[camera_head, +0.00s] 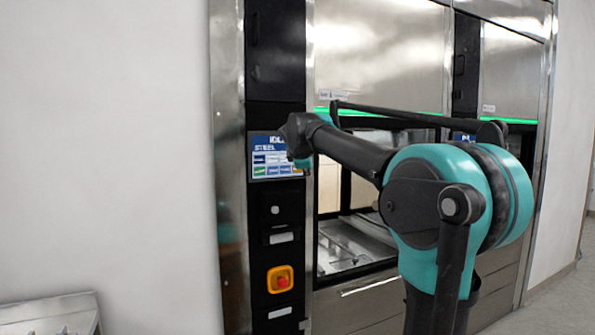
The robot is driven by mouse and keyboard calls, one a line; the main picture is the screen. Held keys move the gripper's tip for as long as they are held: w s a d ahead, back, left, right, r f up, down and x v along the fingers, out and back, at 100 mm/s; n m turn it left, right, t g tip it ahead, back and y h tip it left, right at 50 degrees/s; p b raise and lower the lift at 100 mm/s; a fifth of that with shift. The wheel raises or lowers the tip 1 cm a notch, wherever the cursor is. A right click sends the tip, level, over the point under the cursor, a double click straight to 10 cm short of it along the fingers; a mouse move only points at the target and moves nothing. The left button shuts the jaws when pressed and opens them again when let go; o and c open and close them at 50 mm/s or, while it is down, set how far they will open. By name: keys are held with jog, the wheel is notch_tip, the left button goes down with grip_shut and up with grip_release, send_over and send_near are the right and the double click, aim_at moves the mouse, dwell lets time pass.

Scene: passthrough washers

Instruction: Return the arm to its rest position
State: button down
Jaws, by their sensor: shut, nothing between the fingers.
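My arm, teal and dark grey, rises from the bottom right. Its large teal joint stands in front of the washer (380,60), and a dark link reaches left from it to the wrist. The wrist is bent down in front of the control screen (268,158), covering part of its right side. I cannot make out my gripper's fingers beyond the wrist. No held object shows.
The washer has an opening (345,245) with a metal tray surface inside. A red emergency button (282,280) on yellow sits on the black panel. A second washer bay (510,70) is at right. A metal surface (50,315) is at lower left. White walls flank the machine.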

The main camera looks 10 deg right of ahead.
jog(key=shift+f, duration=0.1)
dwell(0.4)
jog(key=s+d+f+m+g, duration=0.1)
jog(key=s+d+f+m, duration=0.15)
jog(key=s+f, duration=0.45)
jog(key=s+d+f+m+g, duration=0.15)
jog(key=s+f+m, duration=0.25)
jog(key=f, duration=0.7)
jog(key=s+d+f+m+g, duration=0.1)
jog(key=s+f+m+g, duration=0.15)
jog(key=s+f, duration=0.45)
jog(key=s+a+f+m+g+y, duration=0.1)
jog(key=s+f+m, duration=0.6)
jog(key=s+f, duration=1.4)
notch_tip(320, 180, down, 2)
jog(key=shift+s+f+g+y, duration=0.1)
jog(key=shift+s+g+y, duration=0.3)
jog(key=shift+y, duration=0.7)
